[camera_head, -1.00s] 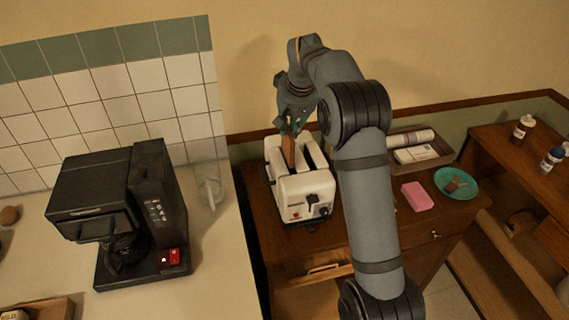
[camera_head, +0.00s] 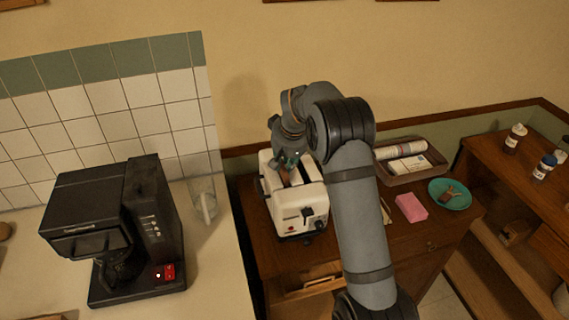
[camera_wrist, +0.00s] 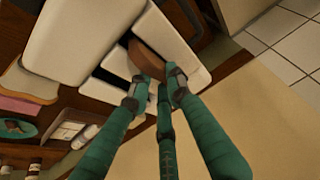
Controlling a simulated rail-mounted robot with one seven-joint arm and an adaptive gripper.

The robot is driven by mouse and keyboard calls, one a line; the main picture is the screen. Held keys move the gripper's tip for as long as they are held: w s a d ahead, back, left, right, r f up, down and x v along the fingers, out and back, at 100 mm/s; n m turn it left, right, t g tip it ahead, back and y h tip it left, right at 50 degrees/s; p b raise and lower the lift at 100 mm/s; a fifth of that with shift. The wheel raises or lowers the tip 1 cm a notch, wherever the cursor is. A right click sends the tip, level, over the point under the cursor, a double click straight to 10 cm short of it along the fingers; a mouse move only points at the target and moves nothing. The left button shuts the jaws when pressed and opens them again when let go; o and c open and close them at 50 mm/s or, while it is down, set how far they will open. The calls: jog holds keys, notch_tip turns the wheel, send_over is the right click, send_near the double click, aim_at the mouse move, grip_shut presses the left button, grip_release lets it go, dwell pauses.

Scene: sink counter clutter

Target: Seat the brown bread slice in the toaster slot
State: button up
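The brown bread slice (camera_head: 297,178) stands in a slot of the white toaster (camera_head: 287,212), with its upper part showing above the top. My gripper (camera_head: 288,160) is low over the toaster, at the slice's far end. In the wrist view, the green fingertips (camera_wrist: 157,84) of my gripper lie on both sides of the near end of the slice (camera_wrist: 147,58) and appear shut on it. The toaster (camera_wrist: 85,43) fills the upper part of that view, and its other slot looks empty. The slice's lower part is hidden inside the toaster.
A black coffee maker (camera_head: 115,230) stands on the counter at left. Right of my arm are a pink block (camera_head: 411,207), a teal plate (camera_head: 450,194) and a tray (camera_head: 427,171) with a rolled item. The wall is close behind the toaster.

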jog(key=o, duration=0.5)
jog(key=shift+c, duration=0.2)
jog(key=shift+r, duration=0.15)
jog(key=b+v, duration=0.1)
jog(key=v, duration=1.1)
jog(key=shift+w, duration=0.1)
